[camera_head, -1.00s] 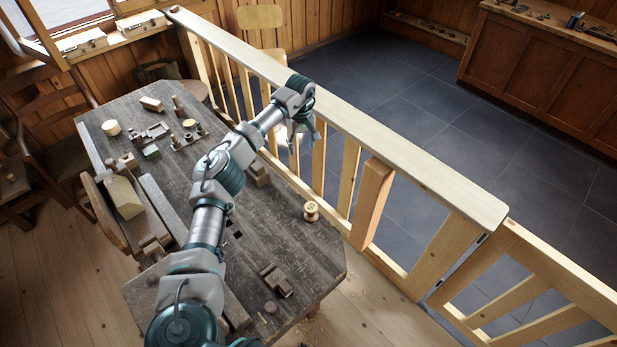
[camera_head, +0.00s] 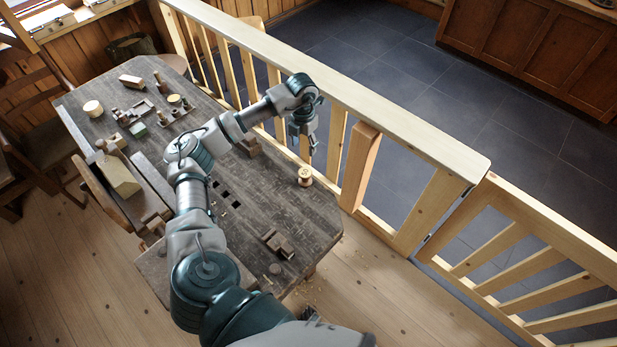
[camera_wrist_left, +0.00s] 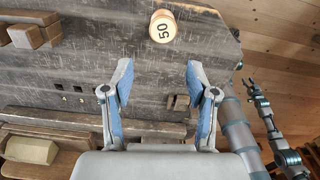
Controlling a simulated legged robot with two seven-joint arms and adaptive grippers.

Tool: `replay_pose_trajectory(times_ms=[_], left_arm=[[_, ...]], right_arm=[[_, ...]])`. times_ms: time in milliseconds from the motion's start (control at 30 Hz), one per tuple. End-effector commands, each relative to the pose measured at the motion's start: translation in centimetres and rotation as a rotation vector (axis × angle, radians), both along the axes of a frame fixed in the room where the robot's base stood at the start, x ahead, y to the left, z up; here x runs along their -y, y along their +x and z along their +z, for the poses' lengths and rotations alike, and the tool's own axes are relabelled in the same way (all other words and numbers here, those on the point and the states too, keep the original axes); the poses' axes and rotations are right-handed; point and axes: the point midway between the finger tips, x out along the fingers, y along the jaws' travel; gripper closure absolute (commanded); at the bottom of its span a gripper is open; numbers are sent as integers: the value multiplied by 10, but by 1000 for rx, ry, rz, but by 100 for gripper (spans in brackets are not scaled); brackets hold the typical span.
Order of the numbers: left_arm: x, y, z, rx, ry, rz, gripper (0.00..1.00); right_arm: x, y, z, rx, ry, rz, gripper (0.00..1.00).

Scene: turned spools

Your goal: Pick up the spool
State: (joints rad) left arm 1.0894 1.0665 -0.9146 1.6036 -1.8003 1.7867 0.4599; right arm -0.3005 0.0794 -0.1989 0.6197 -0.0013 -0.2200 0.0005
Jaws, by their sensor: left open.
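The spool (camera_head: 305,177) is a small pale wooden one, upright near the bench's right edge, beside the railing. In the left wrist view its round top (camera_wrist_left: 163,27) shows the number 50. My left gripper (camera_head: 304,148) is above the bench, a little behind the spool in the head view. In the left wrist view the left gripper (camera_wrist_left: 158,72) is open and empty, with the spool apart from it, beyond the fingertips. My right gripper (camera_wrist_left: 251,86) shows small at the right of the left wrist view; its jaw state is unclear.
The dark workbench (camera_head: 255,215) carries a wooden block piece (camera_head: 277,243) near its front and several small wooden items at the far left. A pale wooden railing (camera_head: 400,137) runs close along the bench's right side. The bench around the spool is clear.

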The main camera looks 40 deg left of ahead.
Motion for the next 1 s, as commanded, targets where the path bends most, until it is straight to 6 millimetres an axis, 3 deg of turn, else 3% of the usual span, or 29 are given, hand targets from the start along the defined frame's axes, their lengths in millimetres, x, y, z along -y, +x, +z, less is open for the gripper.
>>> replay_pose_trajectory(times_ms=[400, 667, 1000], left_arm=[[4, -1, -91, -4, 4, -2, 42], [2, 0, -116, -2, 1, -3, 42], [5, -1, -163, -3, 0, -2, 42]], right_arm=[[-3, 2, 6, 2, 4, -1, 60], [-1, 2, 8, 3, 1, 0, 60], [2, 3, 15, 4, -2, 1, 60]])
